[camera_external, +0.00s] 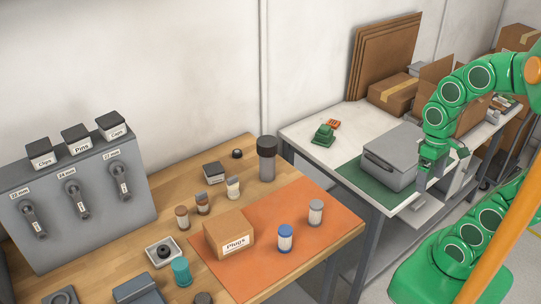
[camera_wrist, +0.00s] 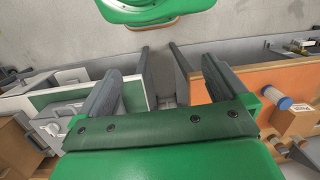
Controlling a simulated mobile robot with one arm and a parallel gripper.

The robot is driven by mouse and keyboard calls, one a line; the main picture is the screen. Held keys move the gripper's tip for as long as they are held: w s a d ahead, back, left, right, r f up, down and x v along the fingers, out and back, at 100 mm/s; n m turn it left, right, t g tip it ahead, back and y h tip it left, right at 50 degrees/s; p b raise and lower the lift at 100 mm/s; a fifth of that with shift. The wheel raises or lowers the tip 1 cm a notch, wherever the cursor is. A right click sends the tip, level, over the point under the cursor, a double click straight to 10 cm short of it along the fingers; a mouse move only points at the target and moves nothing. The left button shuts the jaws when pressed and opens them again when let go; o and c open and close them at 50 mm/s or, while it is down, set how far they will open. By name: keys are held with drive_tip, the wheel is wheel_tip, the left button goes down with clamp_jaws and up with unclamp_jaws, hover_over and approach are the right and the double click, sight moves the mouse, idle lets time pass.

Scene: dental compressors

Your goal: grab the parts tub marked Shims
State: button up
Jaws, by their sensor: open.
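No label reading Shims can be made out. A small dark-lidded tub with a white label (camera_external: 214,173) stands at the back of the wooden bench; its label is too small to read. Similar tubs sit on the grey panel at left: Clips (camera_external: 41,154), Pins (camera_external: 76,140) and one that seems to read Caps (camera_external: 111,126). My gripper (camera_external: 436,178) is beside the grey case on the far table, well right of these tubs. In the wrist view my gripper (camera_wrist: 160,88) is open and empty, its fingers spread above the gap between the two tables.
A Plugs box (camera_external: 229,234), a blue-capped bottle (camera_external: 285,238) and a grey-capped bottle (camera_external: 316,212) stand on the orange mat (camera_external: 262,268). A tall dark-lidded jar (camera_external: 267,160) stands behind. The grey case (camera_external: 392,156) is on the far table. Wrenches hang on the grey panel (camera_external: 140,205).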

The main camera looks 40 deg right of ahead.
wheel_tip(320, 180, up, 5)
drive_tip(key=d, duration=0.2)
drive_tip(key=w+a+r+m+y, duration=0.3)
drive_tip(key=w+a, duration=0.5)
drive_tip(key=w, duration=0.8)
drive_tip(key=w+a+r+m+y, duration=0.1)
drive_tip(key=w+a+m+y, duration=0.4)
drive_tip(key=w, duration=1)
drive_tip(key=w+a+r+m+y, duration=0.1)
drive_tip(key=w+a+r+m, duration=0.25)
drive_tip(key=w+a, duration=1)
drive_tip(key=w+a+f+m+y, duration=0.2)
drive_tip(key=w+f+m, duration=0.15)
drive_tip(key=w, duration=0.55)
drive_tip(key=w+a+f+m+y, duration=0.2)
drive_tip(key=w+f, duration=0.3)
drive_tip(key=w, duration=0.4)
approach(214, 172)
drive_tip(key=shift+w+a+f+h, duration=0.15)
drive_tip(key=shift+w+a+f, duration=0.15)
drive_tip(key=shift+w+f, duration=0.25)
drive_tip(key=shift+w+a+f+h, duration=0.15)
drive_tip(key=shift+w+a+f, duration=0.2)
drive_tip(key=shift+w+f, duration=0.25)
drive_tip(key=shift+s+x, duration=0.2)
drive_tip(key=shift+x, duration=3.7)
drive_tip(key=shift+f, duration=0.1)
drive_tip(key=shift+c, duration=0.3)
drive_tip(key=c, duration=1.1)
